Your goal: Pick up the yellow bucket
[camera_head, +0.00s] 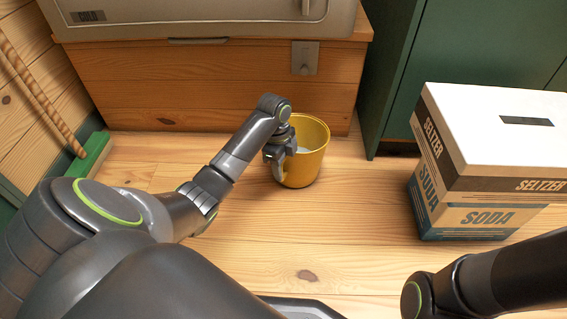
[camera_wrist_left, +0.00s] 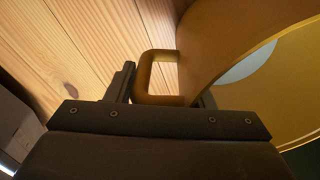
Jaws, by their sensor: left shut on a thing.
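The yellow bucket (camera_head: 307,160) stands upright on the wooden floor in the head view, in front of the wooden cabinet base. Something pale shows inside it. My left gripper (camera_head: 279,160) is at its left side and covers part of its wall. In the left wrist view, the yellow bucket (camera_wrist_left: 215,45) fills the upper right, with its squared handle (camera_wrist_left: 145,75) on its side. The left gripper (camera_wrist_left: 165,100) is shut on that handle, between its two fingers. My right arm shows at the lower right of the head view, but its gripper is out of frame.
Stacked seltzer and soda boxes (camera_head: 478,165) stand at the right. A green broom head (camera_head: 90,158) with a wooden stick leans at the left. A wooden cabinet (camera_head: 200,90) stands right behind the bucket, with a green cabinet (camera_head: 395,80) beside it. Floor in front is clear.

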